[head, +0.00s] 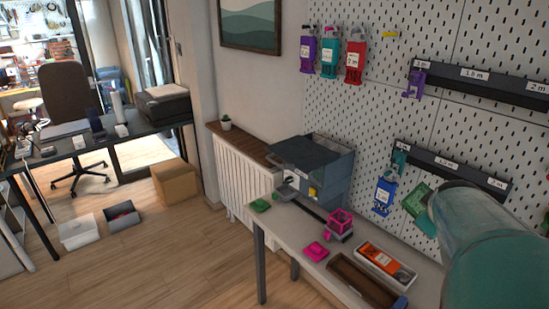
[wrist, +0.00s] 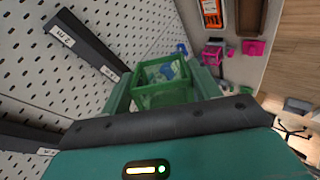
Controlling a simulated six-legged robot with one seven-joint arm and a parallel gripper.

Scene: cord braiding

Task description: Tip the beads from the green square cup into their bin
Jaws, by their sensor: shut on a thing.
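The green square cup (wrist: 150,98) is between the two fingers of my gripper (wrist: 165,84) in the wrist view, with its open top facing the camera. Small pale and blue shapes show inside it; I cannot tell whether they are beads. In the head view the cup (head: 416,199) shows tilted in front of the pegboard, partly hidden by my teal arm. My gripper is shut on the cup, held clear of the table. I cannot tell which container is the beads' bin.
The table (head: 287,217) holds a grey-blue box unit (head: 318,170), a magenta square cup (head: 341,220), flat magenta (head: 316,251) and green (head: 260,206) pieces, an orange-filled tray (head: 386,264) and a brown tray (head: 362,282). Shelves and a blue holder (head: 384,196) project from the pegboard. Floor boxes stand left.

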